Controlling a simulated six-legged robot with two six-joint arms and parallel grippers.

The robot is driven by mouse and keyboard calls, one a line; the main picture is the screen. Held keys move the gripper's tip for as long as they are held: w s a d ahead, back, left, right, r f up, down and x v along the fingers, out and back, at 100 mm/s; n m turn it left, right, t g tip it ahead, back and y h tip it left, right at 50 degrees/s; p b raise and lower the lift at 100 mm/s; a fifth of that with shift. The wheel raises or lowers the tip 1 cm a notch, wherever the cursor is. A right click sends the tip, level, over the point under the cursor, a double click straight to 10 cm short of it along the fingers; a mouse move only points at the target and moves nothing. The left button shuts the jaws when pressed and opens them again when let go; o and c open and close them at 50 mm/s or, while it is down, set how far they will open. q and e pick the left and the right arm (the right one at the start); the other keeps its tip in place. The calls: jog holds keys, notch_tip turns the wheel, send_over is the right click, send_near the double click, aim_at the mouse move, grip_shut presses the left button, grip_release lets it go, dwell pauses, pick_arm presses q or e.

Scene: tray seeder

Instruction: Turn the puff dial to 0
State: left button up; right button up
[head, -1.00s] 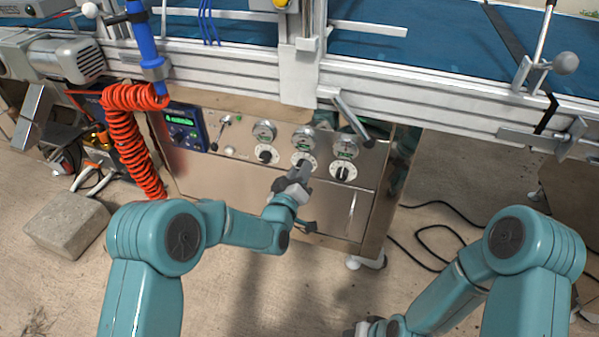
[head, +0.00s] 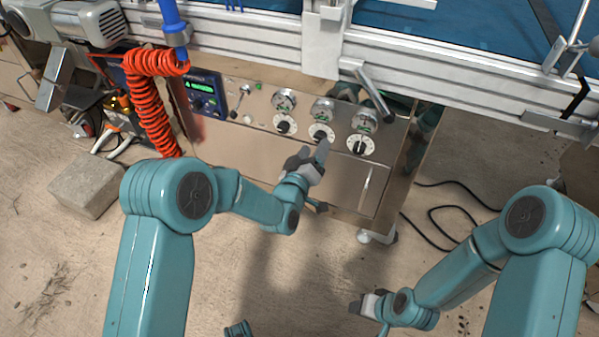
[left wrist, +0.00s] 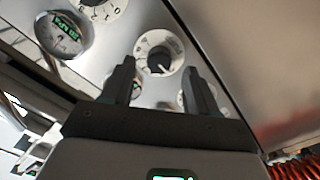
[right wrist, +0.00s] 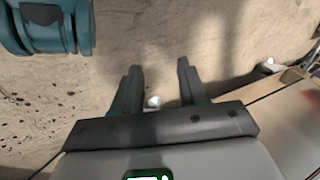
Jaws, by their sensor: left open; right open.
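Three white dials with black knobs sit in a row on the steel panel, each with a round gauge above it. They are the left dial (head: 285,124), the middle dial (head: 321,134) and the right dial (head: 361,146). I cannot read which one is labelled puff. My left gripper (head: 321,152) is open and empty, just below and in front of the middle dial. In the left wrist view that dial (left wrist: 159,54) shows beyond and between the two fingers, apart from them. My right gripper (head: 364,304) is open and empty, low over the floor, away from the panel.
A blue display box (head: 205,94) and a small lever (head: 238,98) are left of the dials. A coiled orange hose (head: 147,105) hangs further left. A metal rail (head: 250,40) runs above the panel. A concrete block (head: 87,186) and black cables (head: 455,215) lie on the floor.

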pick_arm(q)
jog(key=p+v, duration=0.3)
jog(key=v, duration=1)
jog(key=shift+s, duration=0.3)
pick_arm(e)
jog(key=shift+g, duration=0.5)
jog(key=shift+s+a+r, duration=0.15)
jog(key=shift+s+r, duration=0.5)
jog(key=shift+r, duration=0.25)
jog(key=shift+s+a+r, duration=0.1)
jog(key=shift+s+r, duration=0.55)
jog(key=shift+r, duration=0.2)
pick_arm(q)
jog(key=shift+a+r, duration=0.1)
